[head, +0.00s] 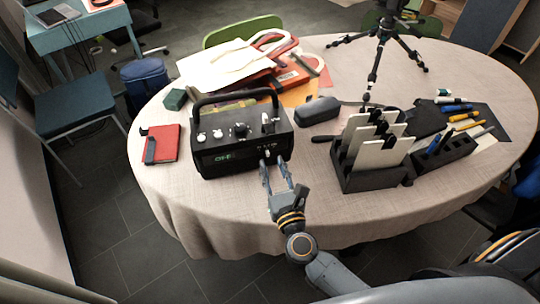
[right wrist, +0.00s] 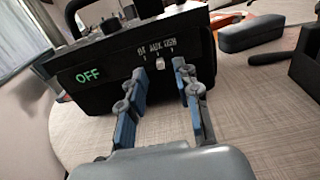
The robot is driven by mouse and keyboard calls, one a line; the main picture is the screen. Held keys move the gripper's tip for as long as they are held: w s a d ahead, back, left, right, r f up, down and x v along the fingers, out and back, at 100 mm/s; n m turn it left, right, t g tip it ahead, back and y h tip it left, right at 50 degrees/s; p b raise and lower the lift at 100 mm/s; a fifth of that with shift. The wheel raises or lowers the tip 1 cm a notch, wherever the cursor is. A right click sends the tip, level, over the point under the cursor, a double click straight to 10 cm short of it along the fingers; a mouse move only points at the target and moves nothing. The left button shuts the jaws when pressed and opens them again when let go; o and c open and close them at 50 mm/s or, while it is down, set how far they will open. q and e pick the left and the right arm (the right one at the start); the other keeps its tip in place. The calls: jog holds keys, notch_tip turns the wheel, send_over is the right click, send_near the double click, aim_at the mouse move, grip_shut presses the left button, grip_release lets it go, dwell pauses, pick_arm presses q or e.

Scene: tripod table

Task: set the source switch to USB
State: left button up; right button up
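A black boxy device (head: 243,160) with a carry handle and several knobs on top stands on the round table. Its front shows green "OFF" lettering (right wrist: 87,76). In the right wrist view, small white labels, seemingly BT, AUX and USB, run along the front above a pale switch lever (right wrist: 181,64). My right gripper (head: 275,173) is open at the device's front. Its fingers (right wrist: 163,92) stand apart, below and either side of the lever, holding nothing. My left gripper is not in view.
A red notebook (head: 163,144) lies left of the device. A dark case (head: 317,110) and a black rack (head: 369,178) with upright pale panels stand right of it. Papers (head: 228,66) lie behind. A tripod (head: 376,60) stands at the back. The cloth in front is clear.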

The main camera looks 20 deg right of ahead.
aim_at(268, 153)
jog(key=shift+w, duration=1.45)
jog(key=shift+c, duration=0.4)
grip_shut()
